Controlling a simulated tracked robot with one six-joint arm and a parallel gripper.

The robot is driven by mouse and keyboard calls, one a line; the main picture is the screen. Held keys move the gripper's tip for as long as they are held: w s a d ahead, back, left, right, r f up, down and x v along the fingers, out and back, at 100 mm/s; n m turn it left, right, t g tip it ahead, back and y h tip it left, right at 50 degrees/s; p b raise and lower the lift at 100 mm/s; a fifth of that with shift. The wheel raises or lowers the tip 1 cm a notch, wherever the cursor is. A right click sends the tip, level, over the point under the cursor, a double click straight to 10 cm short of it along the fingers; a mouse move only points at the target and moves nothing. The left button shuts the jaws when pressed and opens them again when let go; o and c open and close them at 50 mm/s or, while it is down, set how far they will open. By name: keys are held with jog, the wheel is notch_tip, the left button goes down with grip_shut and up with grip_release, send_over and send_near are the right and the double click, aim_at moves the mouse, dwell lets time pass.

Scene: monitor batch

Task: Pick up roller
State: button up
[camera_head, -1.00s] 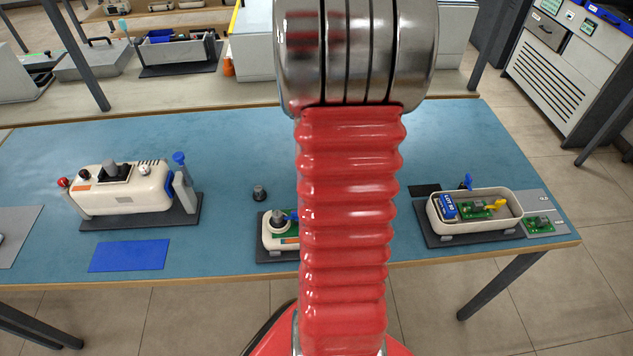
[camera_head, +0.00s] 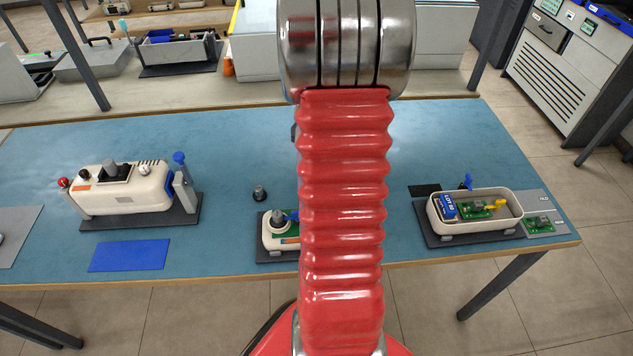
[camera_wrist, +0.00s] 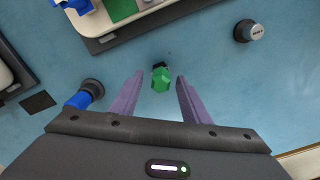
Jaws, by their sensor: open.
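In the wrist view my gripper (camera_wrist: 160,75) is open, its two purple fingers apart and pointing down at the blue bench. A small green faceted piece with a dark end (camera_wrist: 161,79) shows between the fingertips, with gaps on both sides. It may be the roller; I cannot tell for sure. A dark round piece with a blue end (camera_wrist: 84,95) is left of the fingers. In the head view my red arm hides the gripper and the green piece.
A low open unit with a green board (camera_head: 273,229) stands at mid-bench, partly behind my arm. A dark knob (camera_head: 259,194) stands beside it. A cream tray (camera_head: 475,230) with small parts is on the right, a cream case (camera_head: 125,195) on the left. A blue mat (camera_head: 129,256) is bare.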

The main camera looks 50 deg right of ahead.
jog(key=shift+f, duration=0.55)
jog(key=shift+c, duration=0.2)
grip_shut()
